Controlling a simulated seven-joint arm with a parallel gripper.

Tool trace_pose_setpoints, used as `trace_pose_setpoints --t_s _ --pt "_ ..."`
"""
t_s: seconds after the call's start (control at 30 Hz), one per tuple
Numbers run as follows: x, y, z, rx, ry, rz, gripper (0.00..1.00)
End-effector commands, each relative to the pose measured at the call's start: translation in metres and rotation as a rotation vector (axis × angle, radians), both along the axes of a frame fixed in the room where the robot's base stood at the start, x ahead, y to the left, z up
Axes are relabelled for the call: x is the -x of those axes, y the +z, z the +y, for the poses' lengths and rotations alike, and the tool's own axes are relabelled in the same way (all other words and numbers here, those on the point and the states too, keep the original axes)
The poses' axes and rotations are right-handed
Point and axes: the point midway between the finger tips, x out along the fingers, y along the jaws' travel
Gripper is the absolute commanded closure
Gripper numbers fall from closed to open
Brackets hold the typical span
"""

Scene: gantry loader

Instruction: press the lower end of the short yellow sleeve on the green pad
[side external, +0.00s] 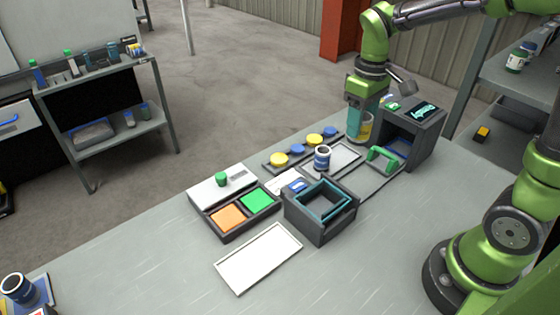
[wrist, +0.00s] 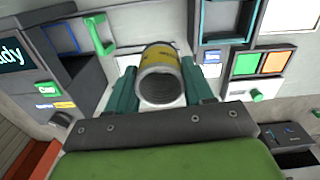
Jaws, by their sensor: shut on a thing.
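My gripper (side external: 360,132), with teal fingers, is shut on the short yellow sleeve (side external: 366,124). It holds the sleeve beside the dark machine, at the far right part of the bench. In the wrist view the sleeve (wrist: 160,58) sits between the two fingers, with its grey open end toward the camera. Its lower end is hard to make out in the side view. The green pad (side external: 260,201) lies in a dark tray beside an orange pad (side external: 229,217), well to the left of my gripper. The green pad also shows at the right in the wrist view (wrist: 246,64).
The dark machine (side external: 424,122) with a lit screen stands right of my gripper, a green handle (side external: 384,158) in front. A rack of yellow and blue round pieces (side external: 280,160), a blue-and-white sleeve (side external: 322,160) and an open dark box (side external: 312,226) stand between gripper and pads.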

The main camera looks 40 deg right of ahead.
Motion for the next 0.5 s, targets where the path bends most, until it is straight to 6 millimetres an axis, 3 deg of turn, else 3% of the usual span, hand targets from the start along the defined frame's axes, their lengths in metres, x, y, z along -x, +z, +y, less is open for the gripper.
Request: trace_pose_setpoints --t_s 0.17,0.3,0.5 --pt "-0.044 0.002 0.053 0.001 0.121 0.000 1.00" --pt "-0.075 -0.001 0.111 0.000 0.227 0.002 1.00" --pt "-0.095 -0.005 0.175 -0.001 0.330 -0.001 1.00"
